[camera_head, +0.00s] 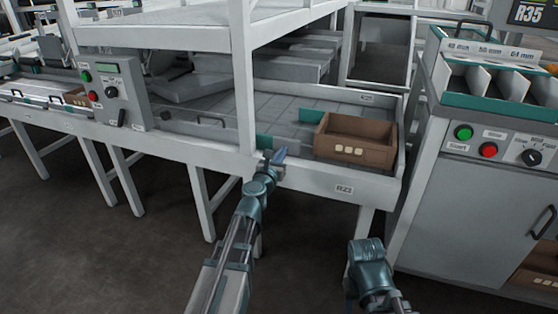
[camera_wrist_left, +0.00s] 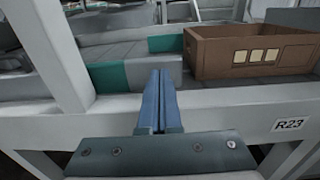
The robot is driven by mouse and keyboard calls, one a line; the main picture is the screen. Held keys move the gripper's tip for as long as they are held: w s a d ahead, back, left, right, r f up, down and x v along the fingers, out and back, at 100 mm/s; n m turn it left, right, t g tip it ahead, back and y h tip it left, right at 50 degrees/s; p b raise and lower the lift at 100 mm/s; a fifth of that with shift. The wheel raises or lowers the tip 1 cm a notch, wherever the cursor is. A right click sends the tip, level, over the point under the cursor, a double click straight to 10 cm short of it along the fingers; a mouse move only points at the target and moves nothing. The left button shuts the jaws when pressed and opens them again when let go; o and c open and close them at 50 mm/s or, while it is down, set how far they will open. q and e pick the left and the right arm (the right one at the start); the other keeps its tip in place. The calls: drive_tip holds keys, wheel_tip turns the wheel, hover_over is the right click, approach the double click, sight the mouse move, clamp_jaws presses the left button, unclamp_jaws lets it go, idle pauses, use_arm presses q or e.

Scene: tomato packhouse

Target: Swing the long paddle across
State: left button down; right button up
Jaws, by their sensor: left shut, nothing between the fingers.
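My left gripper (camera_head: 279,156) is shut and empty at the front edge of the bench marked R23. In the left wrist view its two blue fingers (camera_wrist_left: 160,100) lie together, pointing over the front rail. Just beyond the fingertips is a low grey piece with a teal end (camera_wrist_left: 108,76); its teal part also shows in the head view (camera_head: 264,141), beside the white post. A second teal piece (camera_head: 311,115) stands farther back, left of the brown crate. I cannot tell which of these is the long paddle. My right arm shows low in the head view, its gripper out of view.
The brown crate (camera_head: 378,152) sits on the bench, right of my left gripper. The white post (camera_head: 243,90) rises left of it. A control box (camera_head: 112,92) with buttons is at the left. A grey cabinet (camera_head: 470,205) stands at the right.

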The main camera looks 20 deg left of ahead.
sight(290, 141)
use_arm(q)
drive_tip(key=w, duration=0.5)
drive_tip(key=shift+d, duration=0.1)
